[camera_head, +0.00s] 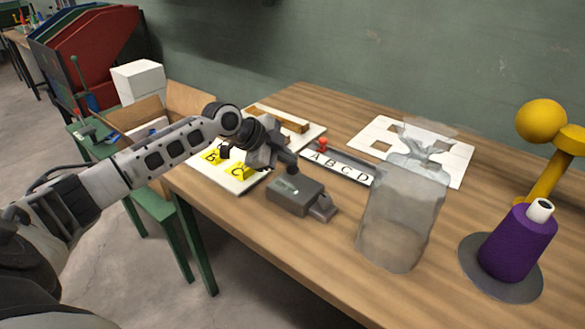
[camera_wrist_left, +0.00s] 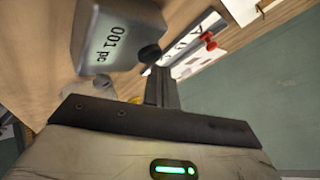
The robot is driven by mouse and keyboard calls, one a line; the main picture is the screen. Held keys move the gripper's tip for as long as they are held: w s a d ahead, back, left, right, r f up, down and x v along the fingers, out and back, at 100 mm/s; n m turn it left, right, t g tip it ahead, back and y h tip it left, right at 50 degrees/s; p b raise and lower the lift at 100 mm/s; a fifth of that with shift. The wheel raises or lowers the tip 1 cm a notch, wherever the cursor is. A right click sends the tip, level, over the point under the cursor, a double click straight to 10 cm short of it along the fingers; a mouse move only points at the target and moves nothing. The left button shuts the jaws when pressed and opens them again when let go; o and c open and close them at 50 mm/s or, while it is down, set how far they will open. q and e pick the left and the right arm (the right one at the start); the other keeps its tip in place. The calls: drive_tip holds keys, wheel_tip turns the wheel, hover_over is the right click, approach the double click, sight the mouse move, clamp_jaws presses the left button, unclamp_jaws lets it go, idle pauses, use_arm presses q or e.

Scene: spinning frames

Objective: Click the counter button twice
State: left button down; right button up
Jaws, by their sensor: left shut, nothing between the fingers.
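The counter (camera_head: 291,196) is a grey box on the wooden table, with a smaller grey block at its right end. In the left wrist view the counter (camera_wrist_left: 112,40) shows a display reading "001 pc". A round black button (camera_wrist_left: 150,53) sits at the counter's edge in that view. My left gripper (camera_head: 290,163) is shut and empty, its tips pointing down at the counter's top. In the wrist view its fingertips (camera_wrist_left: 160,74) are right by the button; I cannot tell whether they touch it.
A lettered rail with a red knob (camera_head: 323,145) lies behind the counter. A board with yellow letter tiles (camera_head: 240,171) is at left. A clear bag-like container (camera_head: 402,215) stands at right, near a purple thread cone (camera_head: 516,243). A white cutout panel (camera_head: 455,160) lies behind.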

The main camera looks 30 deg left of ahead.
sight(288, 169)
use_arm(q)
drive_tip(key=shift+f, duration=0.3)
idle(0.5)
drive_tip(key=shift+f+b, duration=0.35)
drive_tip(key=shift+f, duration=0.15)
idle(0.3)
idle(0.3)
drive_tip(key=shift+r+p, duration=0.95)
drive_tip(key=shift+r, duration=0.15)
wheel_tip(288, 169, up, 5)
drive_tip(key=p, duration=0.4)
drive_tip(key=shift+r, duration=0.1)
idle(0.4)
